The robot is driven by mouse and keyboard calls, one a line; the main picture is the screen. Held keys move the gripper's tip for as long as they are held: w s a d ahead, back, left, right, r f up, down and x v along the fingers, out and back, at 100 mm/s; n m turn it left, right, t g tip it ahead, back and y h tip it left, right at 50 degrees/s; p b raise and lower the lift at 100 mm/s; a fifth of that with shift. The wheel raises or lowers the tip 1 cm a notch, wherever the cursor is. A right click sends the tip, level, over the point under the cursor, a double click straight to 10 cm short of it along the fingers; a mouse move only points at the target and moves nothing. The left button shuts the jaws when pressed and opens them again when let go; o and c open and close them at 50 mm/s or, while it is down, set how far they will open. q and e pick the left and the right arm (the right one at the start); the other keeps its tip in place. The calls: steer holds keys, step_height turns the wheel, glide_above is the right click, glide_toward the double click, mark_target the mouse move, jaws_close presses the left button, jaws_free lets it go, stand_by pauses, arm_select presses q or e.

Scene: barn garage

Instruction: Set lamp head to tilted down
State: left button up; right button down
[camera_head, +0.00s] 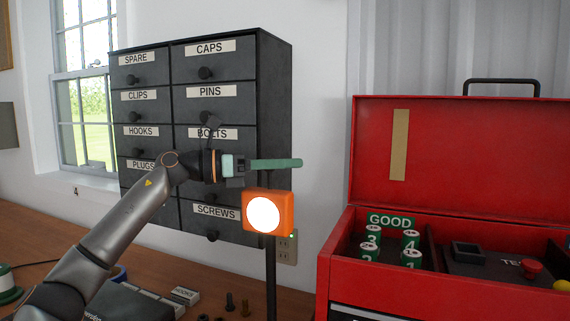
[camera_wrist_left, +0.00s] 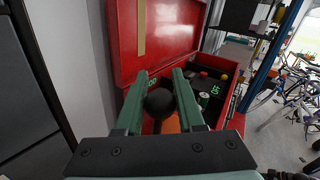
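The lamp head (camera_head: 265,213) is an orange box with a lit round white face towards the head camera. It sits on a thin dark post (camera_head: 271,280). My left gripper (camera_head: 300,162) reaches in from the left, just above the lamp head, with its green fingers level. In the left wrist view the fingers (camera_wrist_left: 160,74) are apart, with a round black knob (camera_wrist_left: 159,102) seen between them. Part of the orange lamp head (camera_wrist_left: 171,126) shows below the knob. I cannot tell whether a finger touches the knob. My right gripper is not in view.
A dark drawer cabinet (camera_head: 274,105) with labelled drawers hangs behind my left arm. An open red toolbox (camera_head: 335,262) with green-and-white cylinders stands to the right. Small boxes and bolts (camera_head: 230,301) lie on the wooden bench (camera_head: 45,228).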

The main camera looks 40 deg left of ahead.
arm_select(q)
jaws_close()
stand_by(0.9)
